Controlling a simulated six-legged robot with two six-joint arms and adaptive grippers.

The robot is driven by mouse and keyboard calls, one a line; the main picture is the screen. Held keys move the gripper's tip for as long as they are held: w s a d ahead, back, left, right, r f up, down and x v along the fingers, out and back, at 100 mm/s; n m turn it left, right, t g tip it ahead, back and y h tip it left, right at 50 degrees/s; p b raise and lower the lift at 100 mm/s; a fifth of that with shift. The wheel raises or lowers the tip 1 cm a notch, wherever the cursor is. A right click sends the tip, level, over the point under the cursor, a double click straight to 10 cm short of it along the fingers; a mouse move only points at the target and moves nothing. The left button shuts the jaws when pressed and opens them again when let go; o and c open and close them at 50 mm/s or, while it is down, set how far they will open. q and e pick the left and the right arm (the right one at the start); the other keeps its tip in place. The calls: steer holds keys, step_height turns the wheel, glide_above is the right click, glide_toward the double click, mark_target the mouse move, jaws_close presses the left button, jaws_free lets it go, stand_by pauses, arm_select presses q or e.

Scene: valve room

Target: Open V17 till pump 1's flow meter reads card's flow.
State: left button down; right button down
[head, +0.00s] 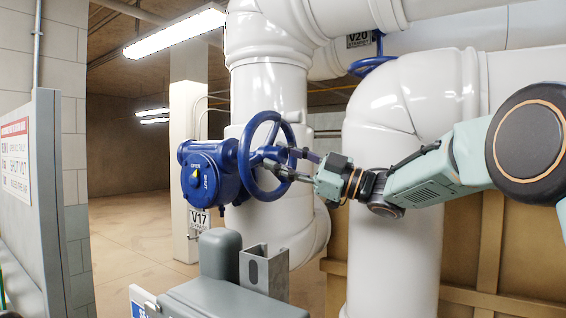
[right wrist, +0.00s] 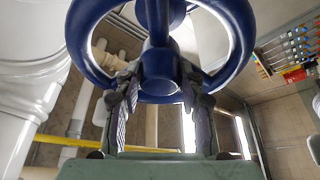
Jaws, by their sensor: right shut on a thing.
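The V17 valve has a blue handwheel (head: 246,160) on a blue gear housing (head: 212,172), with a white V17 tag (head: 198,219) hanging below. My right gripper (head: 284,163) reaches in from the right and is shut at the wheel's centre. In the right wrist view, its two fingers (right wrist: 158,88) lie on either side of the blue hub (right wrist: 158,68), inside the wheel's rim (right wrist: 240,45). I see no flow meter reading and cannot identify the card. My left gripper is not in view.
Thick white pipes (head: 270,90) stand behind the wheel and to the right. Another blue handwheel (head: 372,66) by a V20 tag (head: 359,40) is higher up. A grey box (head: 225,297) and a metal post (head: 263,268) stand below. A red-and-white sign (head: 15,160) hangs at left.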

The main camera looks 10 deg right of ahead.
steer(key=shift+r+n+g, duration=0.15)
steer(key=shift+n+g, duration=0.45)
steer(key=shift+n, duration=0.8)
steer(key=c, duration=1.3)
jaws_free()
steer(key=o, duration=0.5)
steer(key=shift+s+d, duration=0.1)
steer(key=shift+s, duration=0.05)
